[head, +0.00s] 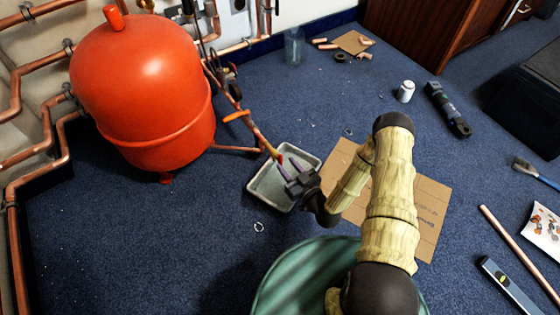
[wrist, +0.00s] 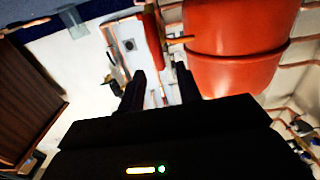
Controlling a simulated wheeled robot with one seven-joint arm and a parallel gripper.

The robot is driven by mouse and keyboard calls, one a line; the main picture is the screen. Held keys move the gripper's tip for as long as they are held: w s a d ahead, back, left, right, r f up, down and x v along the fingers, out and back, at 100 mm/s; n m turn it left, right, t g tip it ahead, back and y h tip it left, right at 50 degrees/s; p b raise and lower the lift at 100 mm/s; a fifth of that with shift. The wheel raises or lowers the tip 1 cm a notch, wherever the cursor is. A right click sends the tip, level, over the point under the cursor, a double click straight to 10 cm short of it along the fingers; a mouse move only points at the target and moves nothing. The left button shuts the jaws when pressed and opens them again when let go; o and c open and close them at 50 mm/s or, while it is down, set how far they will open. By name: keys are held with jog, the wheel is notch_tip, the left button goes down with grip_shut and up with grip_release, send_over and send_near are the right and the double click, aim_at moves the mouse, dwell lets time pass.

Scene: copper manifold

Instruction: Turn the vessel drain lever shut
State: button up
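The red vessel (head: 145,90) stands at the left against the pipework. A thin red-orange lever (head: 266,144) slants down to the right from the pipes beside it, its lower end close to my fingertips. In the wrist view, a red elongated handle (wrist: 153,40), which looks like this lever, lies ahead of the gap between my fingers, with the vessel (wrist: 240,45) to its right. My gripper (head: 287,165) is open, its two dark fingers apart. It also shows in the wrist view (wrist: 160,85). I cannot tell whether a finger touches the lever.
A grey tray (head: 268,190) lies on the blue carpet below my gripper. A cardboard sheet (head: 432,215) lies under my arm. Copper pipes (head: 48,125) run along the left wall. A white can (head: 405,91) and a dark tool (head: 447,108) lie to the right.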

aim_at(282, 159)
jog(key=b+x, duration=0.1)
jog(key=x, duration=0.3)
jog(key=shift+w+f+b, duration=0.1)
jog(key=shift+f+b, duration=0.05)
jog(key=shift+b, duration=0.25)
jog(key=shift+w+a, duration=0.3)
jog(key=shift+c, duration=0.4)
grip_shut()
